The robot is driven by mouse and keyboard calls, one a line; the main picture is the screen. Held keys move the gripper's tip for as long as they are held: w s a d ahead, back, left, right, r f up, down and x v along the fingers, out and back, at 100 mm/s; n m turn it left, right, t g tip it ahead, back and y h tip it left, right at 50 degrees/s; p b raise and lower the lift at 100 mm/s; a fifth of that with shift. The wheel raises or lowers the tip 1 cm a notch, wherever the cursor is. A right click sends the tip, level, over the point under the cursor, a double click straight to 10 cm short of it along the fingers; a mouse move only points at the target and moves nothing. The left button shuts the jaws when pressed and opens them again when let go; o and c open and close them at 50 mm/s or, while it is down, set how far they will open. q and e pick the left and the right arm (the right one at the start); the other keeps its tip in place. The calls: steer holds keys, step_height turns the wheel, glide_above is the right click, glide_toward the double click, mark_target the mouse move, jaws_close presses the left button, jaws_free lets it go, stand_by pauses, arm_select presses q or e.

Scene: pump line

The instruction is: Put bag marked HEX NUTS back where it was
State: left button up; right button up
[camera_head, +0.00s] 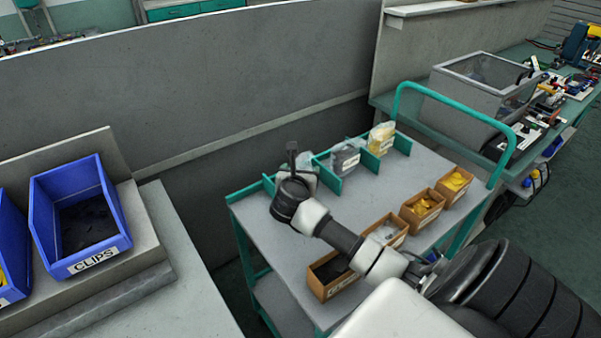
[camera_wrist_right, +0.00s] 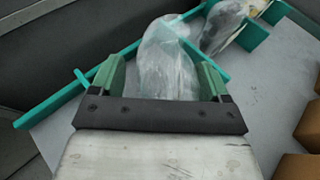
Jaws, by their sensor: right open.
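A clear bag with pale contents (camera_wrist_right: 168,55) stands in the left compartment of the teal rack (camera_wrist_right: 55,108) at the cart's back edge. In the head view this bag (camera_head: 309,178) is mostly hidden behind my right wrist. No HEX NUTS marking is readable on any bag. My right gripper (camera_wrist_right: 160,78) is open, with one green-padded finger on each side of the bag; I cannot tell whether they touch it. In the head view the right gripper (camera_head: 293,165) is over the cart's back left part. My left gripper is not in view.
A dark-filled bag (camera_head: 345,158) and a yellow bag (camera_head: 381,138) stand in the compartments to the right. Several cardboard boxes (camera_head: 422,208) line the cart's front edge. A grey wall (camera_head: 200,90) rises behind. A blue CLIPS bin (camera_head: 80,215) stands at left.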

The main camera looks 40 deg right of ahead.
steer(key=v, duration=1.2)
steer(key=shift+b, duration=0.35)
steer(key=shift+r, duration=0.25)
